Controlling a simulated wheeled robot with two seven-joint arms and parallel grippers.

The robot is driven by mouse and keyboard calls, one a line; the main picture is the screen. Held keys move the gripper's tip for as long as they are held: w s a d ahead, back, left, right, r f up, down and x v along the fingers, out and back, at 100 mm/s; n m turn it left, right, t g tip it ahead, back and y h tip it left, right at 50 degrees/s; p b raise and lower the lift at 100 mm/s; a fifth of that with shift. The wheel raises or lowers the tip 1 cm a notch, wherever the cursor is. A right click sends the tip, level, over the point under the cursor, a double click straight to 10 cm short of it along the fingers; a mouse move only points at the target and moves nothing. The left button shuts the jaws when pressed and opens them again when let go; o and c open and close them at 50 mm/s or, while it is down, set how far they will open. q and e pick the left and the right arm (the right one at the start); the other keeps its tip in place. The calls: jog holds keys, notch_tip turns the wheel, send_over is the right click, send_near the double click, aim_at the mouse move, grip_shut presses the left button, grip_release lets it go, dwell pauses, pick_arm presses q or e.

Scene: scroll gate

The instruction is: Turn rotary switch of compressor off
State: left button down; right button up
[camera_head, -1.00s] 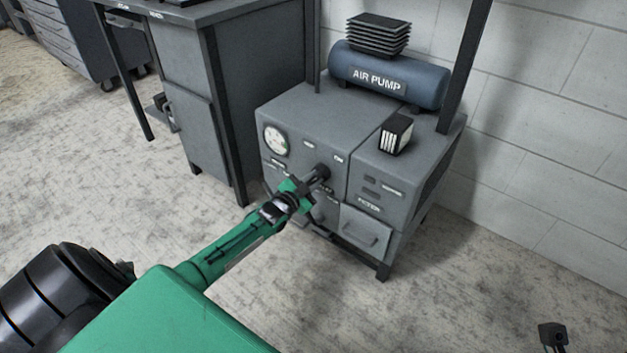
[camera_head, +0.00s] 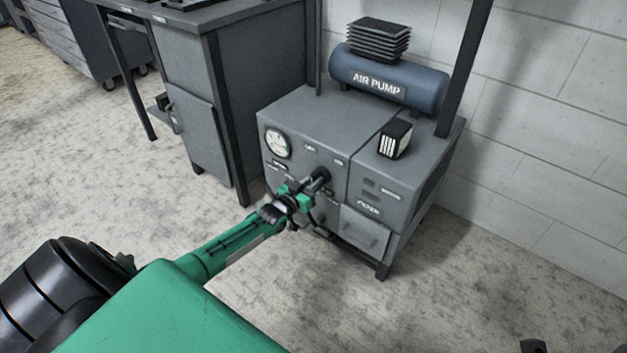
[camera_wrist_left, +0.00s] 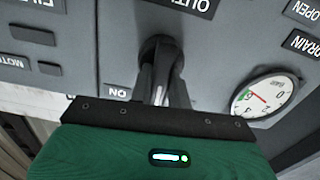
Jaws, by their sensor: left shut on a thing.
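The compressor (camera_head: 300,110) is a grey cabinet with a blue tank marked AIR PUMP (camera_head: 385,78) on top. Its dark rotary switch (camera_head: 321,175) sticks out of the front panel. My left gripper (camera_head: 312,186) is at this switch, with its fingers around the knob. In the left wrist view the switch (camera_wrist_left: 161,50) is between the fingers of my left gripper (camera_wrist_left: 163,88), which is shut on it. An upside-down ON label (camera_wrist_left: 117,93) is beside it. The switch's exact angle is hard to tell. My right gripper is not clearly seen; only a dark piece shows at the bottom right edge.
A round gauge (camera_head: 278,142) is left of the switch and shows in the left wrist view (camera_wrist_left: 264,97). A drawer (camera_head: 364,232) is low on the right. A grey workbench (camera_head: 215,90) stands at left and a block wall (camera_head: 550,130) behind. The floor in front is clear.

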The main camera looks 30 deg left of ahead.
pick_arm(q)
jog(key=n, duration=0.4)
jog(key=shift+a+f, duration=0.1)
jog(key=shift+a+n, duration=0.1)
jog(key=shift+n, duration=0.8)
jog(key=c, duration=1.3)
grip_release()
